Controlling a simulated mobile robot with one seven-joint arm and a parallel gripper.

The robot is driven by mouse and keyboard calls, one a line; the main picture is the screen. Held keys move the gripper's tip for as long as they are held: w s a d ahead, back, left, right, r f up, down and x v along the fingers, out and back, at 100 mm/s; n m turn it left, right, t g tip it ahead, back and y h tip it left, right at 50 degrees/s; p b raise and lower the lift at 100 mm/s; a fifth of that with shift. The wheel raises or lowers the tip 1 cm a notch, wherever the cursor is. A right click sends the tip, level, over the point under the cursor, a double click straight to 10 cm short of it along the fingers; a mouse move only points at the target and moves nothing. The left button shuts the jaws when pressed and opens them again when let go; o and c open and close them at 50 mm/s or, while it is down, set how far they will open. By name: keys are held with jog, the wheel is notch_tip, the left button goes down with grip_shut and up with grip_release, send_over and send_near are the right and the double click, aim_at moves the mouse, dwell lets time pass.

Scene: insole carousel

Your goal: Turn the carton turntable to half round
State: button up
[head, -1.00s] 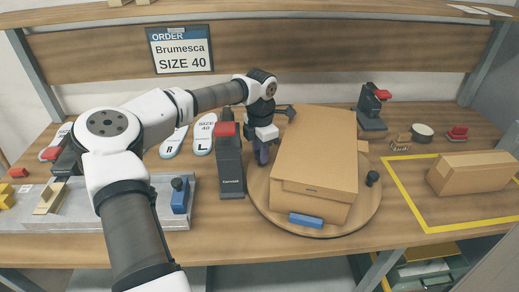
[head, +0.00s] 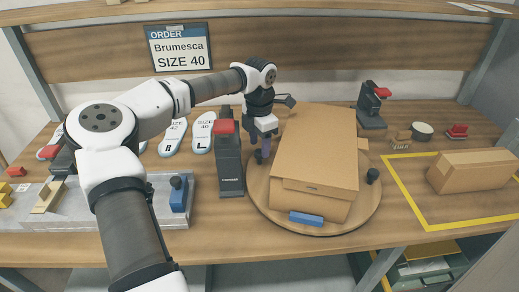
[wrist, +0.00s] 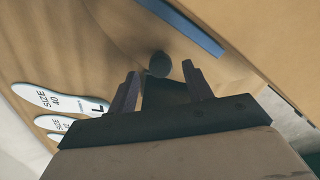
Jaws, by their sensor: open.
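The turntable (head: 262,200) is a round wooden disc on the bench. A long brown carton (head: 322,150) lies on it, with a blue piece (head: 306,217) at its near end. A black knob (head: 372,176) stands at the disc's right rim. My gripper (head: 262,156) is at the disc's left edge, beside the carton, pointing down. In the wrist view my gripper (wrist: 161,84) is open and empty, and a dark round knob (wrist: 159,64) shows just past the fingertips. I cannot tell whether they touch. A blue strip (wrist: 185,25) shows there too.
A dark stand with a red top (head: 230,160) stands close left of the disc. White insoles (head: 203,132) lie behind it. A black device (head: 371,108) stands behind right. A second carton (head: 472,172) lies inside a yellow outline (head: 420,205) at right.

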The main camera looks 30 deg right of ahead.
notch_tip(320, 180, up, 12)
jog(key=b, duration=0.2)
jog(key=shift+f, duration=0.25)
